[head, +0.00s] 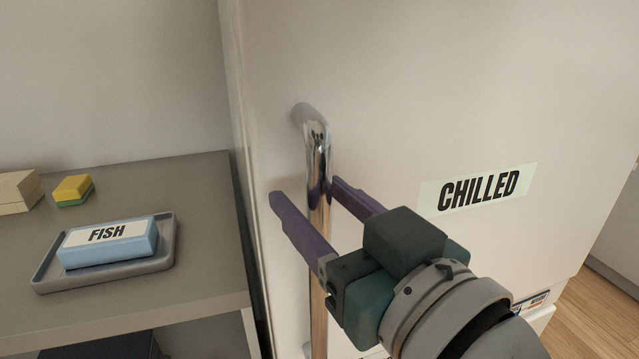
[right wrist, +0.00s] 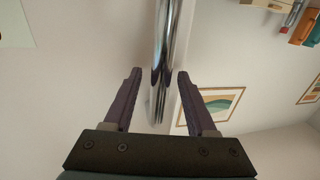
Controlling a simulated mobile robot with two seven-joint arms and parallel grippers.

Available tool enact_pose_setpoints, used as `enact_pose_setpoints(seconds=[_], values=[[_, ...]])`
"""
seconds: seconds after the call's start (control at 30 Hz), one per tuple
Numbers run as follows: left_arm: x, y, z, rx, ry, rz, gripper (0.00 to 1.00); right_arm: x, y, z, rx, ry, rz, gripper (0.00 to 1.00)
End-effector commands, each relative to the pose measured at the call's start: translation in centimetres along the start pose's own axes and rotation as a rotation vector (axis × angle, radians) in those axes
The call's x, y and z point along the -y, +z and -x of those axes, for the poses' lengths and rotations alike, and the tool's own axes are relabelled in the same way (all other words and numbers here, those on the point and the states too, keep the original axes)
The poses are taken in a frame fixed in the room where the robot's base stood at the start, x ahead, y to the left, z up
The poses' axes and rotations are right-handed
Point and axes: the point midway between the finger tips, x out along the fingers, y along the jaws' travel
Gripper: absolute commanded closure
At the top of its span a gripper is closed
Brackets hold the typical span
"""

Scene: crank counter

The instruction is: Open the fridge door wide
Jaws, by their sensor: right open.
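The fridge door (head: 420,90) is a white panel with a "CHILLED" label (head: 478,189), and it looks shut in the head view. Its handle (head: 319,165) is an upright chrome bar near the door's left edge. My right gripper (head: 305,190) is open, with one purple finger on each side of the bar. In the right wrist view the handle (right wrist: 164,60) runs between the two fingers (right wrist: 155,85), with gaps visible on both sides. The lower end of the handle is partly hidden by the gripper. My left gripper is not in view.
A grey counter (head: 205,215) stands left of the fridge. On it are a grey tray (head: 166,262) with a blue "FISH" box (head: 135,250), a yellow-green sponge (head: 73,190) and a beige box (head: 15,192). Wooden floor (head: 585,315) shows at lower right.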

Motion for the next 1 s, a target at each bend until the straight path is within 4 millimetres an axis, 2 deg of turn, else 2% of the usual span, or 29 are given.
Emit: enact_pose_setpoints(seconds=[0.13,0.63,1.0], values=[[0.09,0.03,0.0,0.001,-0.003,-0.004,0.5,0.01,0.01,0.02,0.0,0.0,0.0,0.44],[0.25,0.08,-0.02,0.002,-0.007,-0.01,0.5,0.0,0.01,0.06,0.0,0.0,-0.001,1.0],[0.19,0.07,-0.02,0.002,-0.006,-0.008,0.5,-0.01,0.02,0.06,0.0,0.0,-0.001,1.0]])
